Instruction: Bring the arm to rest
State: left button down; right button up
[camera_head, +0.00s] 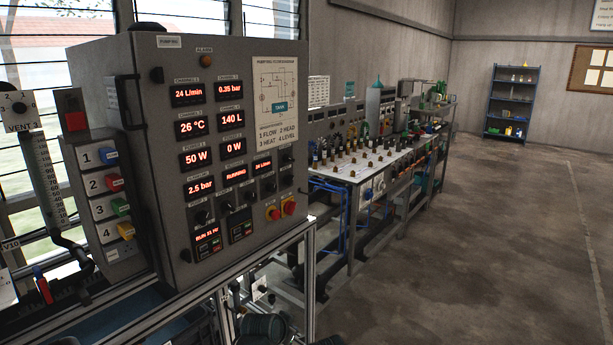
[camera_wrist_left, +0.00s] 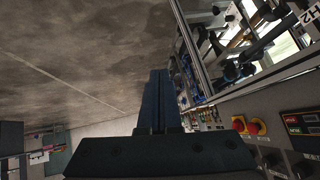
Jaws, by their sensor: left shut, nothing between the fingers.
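My left gripper (camera_wrist_left: 159,102) shows in the left wrist view, with its two dark fingers together and nothing between them. It points out over the floor, apart from the panel with the red and yellow knobs at the right of that view. Neither gripper shows in the head view. My right gripper is in neither view.
A grey control cabinet (camera_head: 185,255) with lit red displays stands close at the left. Its red knobs (camera_head: 289,205) also show in the left wrist view (camera_wrist_left: 256,127). A long workbench (camera_head: 375,165) runs behind it. A blue shelf (camera_head: 511,103) stands far back. Concrete floor (camera_head: 480,260) is clear at right.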

pick_arm(q)
jog(key=s+a+f+n+g+y+p, duration=0.1)
jog(key=s+g, duration=0.7)
jog(key=s, duration=1.3)
jog(key=f+n+y+p, duration=0.1)
jog(key=n+y+p, duration=0.1)
jog(key=y, duration=0.1)
jog(key=shift+a+g, duration=0.15)
jog(key=shift+g, duration=0.25)
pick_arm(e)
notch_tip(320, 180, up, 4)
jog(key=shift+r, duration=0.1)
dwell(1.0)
